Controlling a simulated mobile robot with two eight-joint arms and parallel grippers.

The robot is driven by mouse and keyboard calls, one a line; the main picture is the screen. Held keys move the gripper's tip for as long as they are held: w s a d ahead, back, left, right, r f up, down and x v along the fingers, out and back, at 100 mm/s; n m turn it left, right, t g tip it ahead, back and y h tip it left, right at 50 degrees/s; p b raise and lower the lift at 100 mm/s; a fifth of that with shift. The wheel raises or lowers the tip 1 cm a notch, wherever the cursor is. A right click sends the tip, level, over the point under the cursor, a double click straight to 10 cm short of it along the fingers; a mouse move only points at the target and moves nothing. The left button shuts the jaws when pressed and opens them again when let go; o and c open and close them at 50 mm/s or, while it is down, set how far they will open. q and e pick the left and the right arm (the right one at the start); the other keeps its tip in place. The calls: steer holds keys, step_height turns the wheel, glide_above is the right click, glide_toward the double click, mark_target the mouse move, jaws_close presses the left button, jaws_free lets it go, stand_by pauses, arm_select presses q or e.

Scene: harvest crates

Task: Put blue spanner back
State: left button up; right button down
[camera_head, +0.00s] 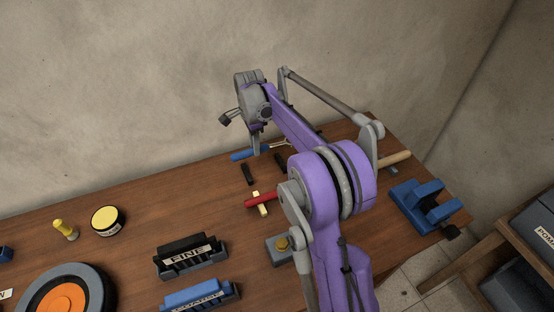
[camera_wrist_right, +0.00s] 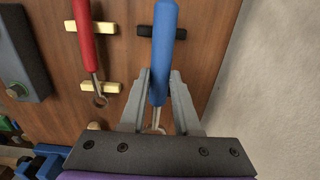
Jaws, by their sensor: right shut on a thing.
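My right gripper (camera_head: 257,150) is shut on the blue spanner (camera_head: 243,155) near the back edge of the bench. In the right wrist view the blue handle (camera_wrist_right: 165,35) passes between the fingers (camera_wrist_right: 159,88), and its metal end is partly hidden by the gripper. A black rest (camera_wrist_right: 161,31) shows behind the handle on both sides. My left gripper is not in view.
A red-handled tool (camera_head: 262,201) lies on cream rests (camera_wrist_right: 100,86) beside the black ones. A blue vise (camera_head: 425,203) stands at the right end. A black "FINE" block (camera_head: 188,257) and a yellow-topped pot (camera_head: 108,220) are at left. The wall is close behind.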

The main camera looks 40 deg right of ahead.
step_height(320, 180, down, 8)
steer(key=shift+s+f, duration=0.1)
steer(key=c, duration=0.6)
jaws_free()
steer(key=shift+f, duration=0.1)
